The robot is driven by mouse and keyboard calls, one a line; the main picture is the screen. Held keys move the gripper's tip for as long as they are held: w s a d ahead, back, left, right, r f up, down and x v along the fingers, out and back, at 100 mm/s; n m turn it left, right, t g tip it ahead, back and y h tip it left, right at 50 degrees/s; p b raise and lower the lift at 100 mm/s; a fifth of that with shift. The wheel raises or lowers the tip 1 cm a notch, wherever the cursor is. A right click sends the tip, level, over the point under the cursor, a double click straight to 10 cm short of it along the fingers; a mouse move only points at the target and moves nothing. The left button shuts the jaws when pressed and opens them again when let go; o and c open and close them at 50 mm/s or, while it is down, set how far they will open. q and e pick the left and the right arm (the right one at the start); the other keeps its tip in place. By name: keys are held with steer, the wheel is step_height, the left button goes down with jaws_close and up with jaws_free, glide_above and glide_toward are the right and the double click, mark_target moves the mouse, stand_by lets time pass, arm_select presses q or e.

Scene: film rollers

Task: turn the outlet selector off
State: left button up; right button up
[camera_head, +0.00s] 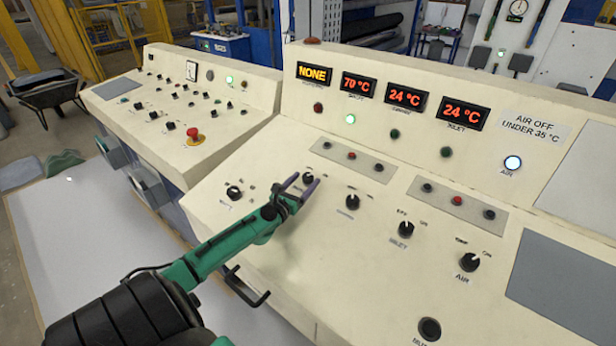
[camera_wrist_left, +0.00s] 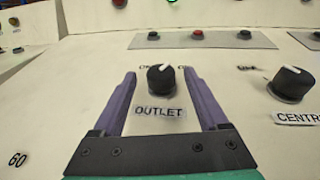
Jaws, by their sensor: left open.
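The outlet selector is a round black knob with a white pointer on the cream sloping panel. In the left wrist view the outlet selector (camera_wrist_left: 161,82) stands above its "OUTLET" label, its pointer tilted to the upper right. The short labels beside it are partly hidden by the fingers. My left gripper (camera_wrist_left: 160,74) is open, with one purple finger on each side of the knob and gaps visible. In the head view my left gripper (camera_head: 297,184) reaches the outlet selector (camera_head: 308,177), which is partly covered by the fingers. My right gripper is not in view.
Similar knobs stand nearby: the centre selector (camera_head: 352,202), the inlet selector (camera_head: 406,229) and the air selector (camera_head: 468,262). A grey button strip (camera_head: 352,158) lies just behind the outlet knob. The displays (camera_head: 359,87) read NONE, 70 °C, 24 °C and 24 °C. The air lamp (camera_head: 512,163) glows white.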

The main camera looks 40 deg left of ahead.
arm_select(q)
steer(key=shift+w+a, duration=0.15)
steer(key=shift+w, duration=0.55)
steer(key=shift+w+r, duration=0.1)
steer(key=shift+w, duration=0.3)
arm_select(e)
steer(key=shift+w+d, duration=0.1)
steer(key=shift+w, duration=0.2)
